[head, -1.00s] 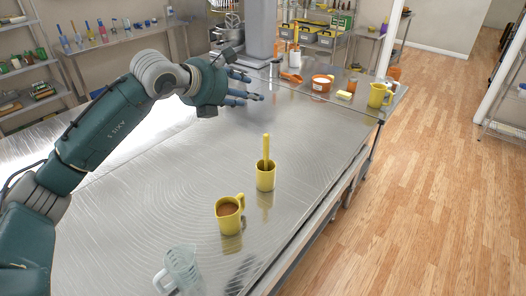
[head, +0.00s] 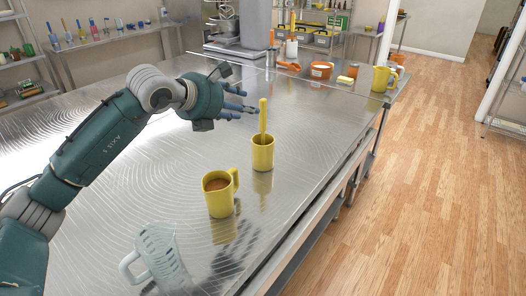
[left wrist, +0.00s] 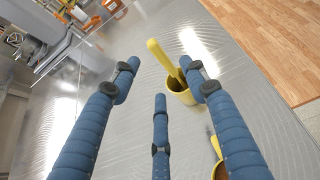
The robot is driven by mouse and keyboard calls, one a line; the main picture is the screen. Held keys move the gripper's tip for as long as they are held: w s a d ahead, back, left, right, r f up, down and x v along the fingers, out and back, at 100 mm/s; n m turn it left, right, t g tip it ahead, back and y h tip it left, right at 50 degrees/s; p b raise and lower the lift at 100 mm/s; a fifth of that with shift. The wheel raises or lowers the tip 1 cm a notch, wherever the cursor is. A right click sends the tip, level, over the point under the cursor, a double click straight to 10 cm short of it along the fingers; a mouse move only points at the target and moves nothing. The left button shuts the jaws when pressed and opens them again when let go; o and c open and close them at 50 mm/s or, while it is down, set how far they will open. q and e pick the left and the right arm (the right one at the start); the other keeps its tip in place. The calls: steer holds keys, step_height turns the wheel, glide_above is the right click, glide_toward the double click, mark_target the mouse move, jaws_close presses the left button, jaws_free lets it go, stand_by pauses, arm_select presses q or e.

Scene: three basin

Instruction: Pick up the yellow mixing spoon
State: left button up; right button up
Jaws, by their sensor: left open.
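The yellow mixing spoon (head: 263,116) stands upright in a yellow cup (head: 262,155) on the metal table. In the left wrist view the spoon (left wrist: 162,58) leans out of the cup (left wrist: 182,95), its handle pointing to the upper left. My left gripper (head: 243,108) is open and empty, just left of the spoon's upper end in the head view. In the left wrist view its blue fingers (left wrist: 160,76) are spread, and the right finger overlaps part of the cup. The spoon's lower end is hidden inside the cup. My right gripper is not in view.
A yellow mug (head: 219,200) with brown contents stands nearer, and a clear measuring jug (head: 162,262) nearer still. An orange tub (head: 321,70), a yellow pitcher (head: 381,79) and other items stand at the far end. The table between is mostly clear.

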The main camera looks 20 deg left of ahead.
mark_target(262, 116)
arm_select(q)
steer(key=x, duration=0.4)
steer(key=f+p+x, duration=0.1)
steer(key=x, duration=0.1)
steer(key=shift+s+a+f, duration=0.1)
steer(key=shift+s+f, duration=0.05)
steer(key=shift+s, duration=0.1)
steer(key=shift+w+f, duration=0.15)
steer(key=shift+w, duration=0.05)
steer(key=shift+w+f+p, duration=0.15)
steer(key=shift+w+p, duration=0.1)
steer(key=shift+p, duration=0.1)
steer(key=p+x, duration=0.2)
steer(key=x, duration=0.2)
steer(key=shift+w+f, duration=0.3)
steer(key=shift+s, duration=0.1)
jaws_close()
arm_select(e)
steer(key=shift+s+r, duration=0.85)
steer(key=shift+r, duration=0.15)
